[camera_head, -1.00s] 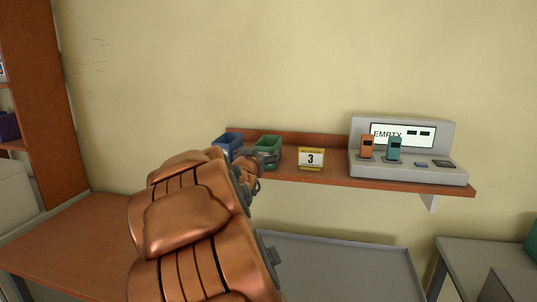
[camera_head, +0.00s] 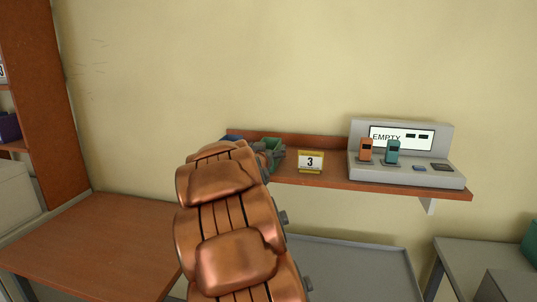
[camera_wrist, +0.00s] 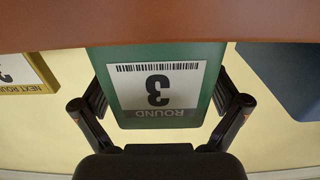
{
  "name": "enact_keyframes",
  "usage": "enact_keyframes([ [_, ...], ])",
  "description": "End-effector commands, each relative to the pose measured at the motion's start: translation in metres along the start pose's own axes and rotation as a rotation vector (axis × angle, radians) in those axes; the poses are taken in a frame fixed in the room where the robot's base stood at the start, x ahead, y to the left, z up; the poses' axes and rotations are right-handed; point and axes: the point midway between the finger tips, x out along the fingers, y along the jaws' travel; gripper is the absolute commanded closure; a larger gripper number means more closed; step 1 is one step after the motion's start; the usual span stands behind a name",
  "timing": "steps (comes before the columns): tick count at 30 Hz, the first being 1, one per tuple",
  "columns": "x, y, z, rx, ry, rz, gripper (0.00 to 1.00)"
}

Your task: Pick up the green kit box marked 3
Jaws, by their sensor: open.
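The green kit box (camera_head: 273,142) stands on the wall shelf, partly hidden behind my arm in the head view. In the wrist view, which shows the scene upside down, the green box (camera_wrist: 107,62) bears a white label with a barcode, "3" and "ROUND". My gripper (camera_wrist: 160,92) is open, with one finger on each side of the box. I cannot tell whether either finger touches it. In the head view my gripper (camera_head: 269,157) is at the front of the box, mostly hidden by my arm.
A blue box (camera_head: 232,138) is left of the green one and shows in the wrist view (camera_wrist: 285,80). A yellow-framed "3" sign (camera_head: 310,161) stands to the right. Farther right is a grey device (camera_head: 440,150) reading "EMPTY". The brown table (camera_head: 90,245) is clear.

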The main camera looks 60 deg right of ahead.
Motion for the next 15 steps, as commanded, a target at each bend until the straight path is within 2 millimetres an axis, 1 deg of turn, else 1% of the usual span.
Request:
enact_keyframes([
  [3, 0.0076, 0.0002, 0.0003, 0.000, -0.001, 0.000, 0.02],
  [10, 0.0084, -0.0001, 0.0003, 0.000, 0.000, 0.000, 0.02],
  [11, 0.0084, -0.0001, 0.0003, 0.000, 0.000, 0.000, 0.04],
  [15, 0.0083, -0.0002, 0.0001, 0.000, 0.000, 0.000, 0.19],
])
